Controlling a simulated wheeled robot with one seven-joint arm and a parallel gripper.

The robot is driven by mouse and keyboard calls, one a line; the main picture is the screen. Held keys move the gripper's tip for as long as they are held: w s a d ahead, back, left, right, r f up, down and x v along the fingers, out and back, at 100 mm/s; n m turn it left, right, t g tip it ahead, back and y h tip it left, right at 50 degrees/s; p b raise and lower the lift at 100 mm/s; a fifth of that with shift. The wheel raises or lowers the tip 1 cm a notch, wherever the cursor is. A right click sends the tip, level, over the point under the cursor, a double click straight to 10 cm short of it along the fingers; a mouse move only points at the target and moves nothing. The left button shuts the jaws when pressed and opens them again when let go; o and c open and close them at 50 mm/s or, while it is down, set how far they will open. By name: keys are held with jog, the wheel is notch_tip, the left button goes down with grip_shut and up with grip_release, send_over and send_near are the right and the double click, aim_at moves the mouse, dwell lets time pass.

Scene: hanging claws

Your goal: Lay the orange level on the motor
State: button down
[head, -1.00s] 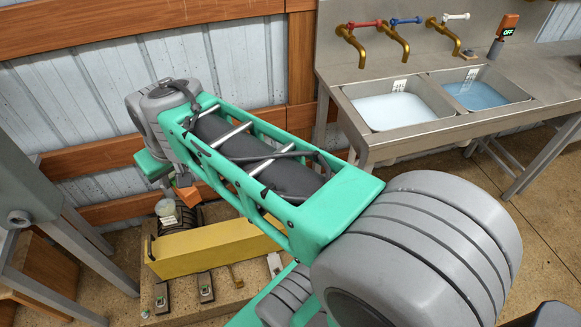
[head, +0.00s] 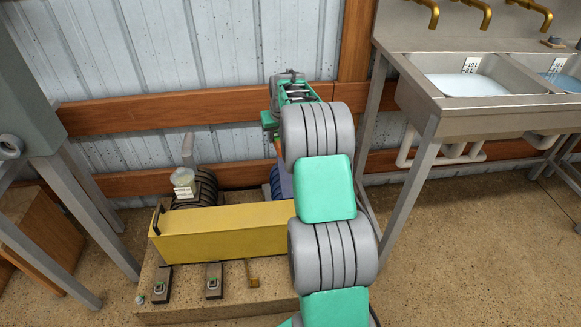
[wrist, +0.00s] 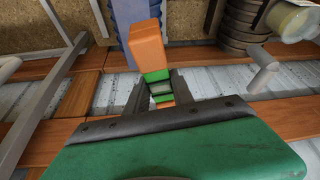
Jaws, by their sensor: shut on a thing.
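The orange level (wrist: 147,46) with green parts is between my gripper's fingers (wrist: 159,82) in the wrist view. My gripper is shut on it, and its long orange end sticks out beyond the fingers. A blue ribbed body (wrist: 129,14), which looks like the motor, lies behind the level's end in the wrist view. Whether they touch, I cannot tell. In the head view a small part of the blue motor (head: 285,183) shows behind the yellow box, left of my arm. A sliver of the level (head: 277,149) shows above it; my arm hides most of the gripper.
A yellow box (head: 220,233) stands in front of the motor on a low base (head: 190,312). A dark ribbed cylinder (head: 205,188) with a clear bowl and a grey pipe is to the left. A steel sink (head: 470,100) is at right. Wooden rails (head: 180,108) cross the wall behind.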

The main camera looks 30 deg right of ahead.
jog(key=shift+m, duration=0.3)
jog(key=shift+w+d+f+b, duration=0.1)
jog(key=shift+d+f+b, duration=1.05)
jog(key=shift+f, duration=1.7)
jog(key=shift+w+d+f+b, duration=0.15)
jog(key=shift+d+f+b, duration=0.95)
jog(key=shift+f, duration=1.8)
jog(key=shift+w+d+f+b, duration=0.1)
jog(key=shift+d+f+b, duration=0.55)
jog(key=shift+f+b, duration=1.6)
jog(key=shift+f+p, duration=0.45)
jog(key=shift+f, duration=0.6)
jog(key=c, duration=1)
grip_release()
jog(key=shift+f, duration=0.1)
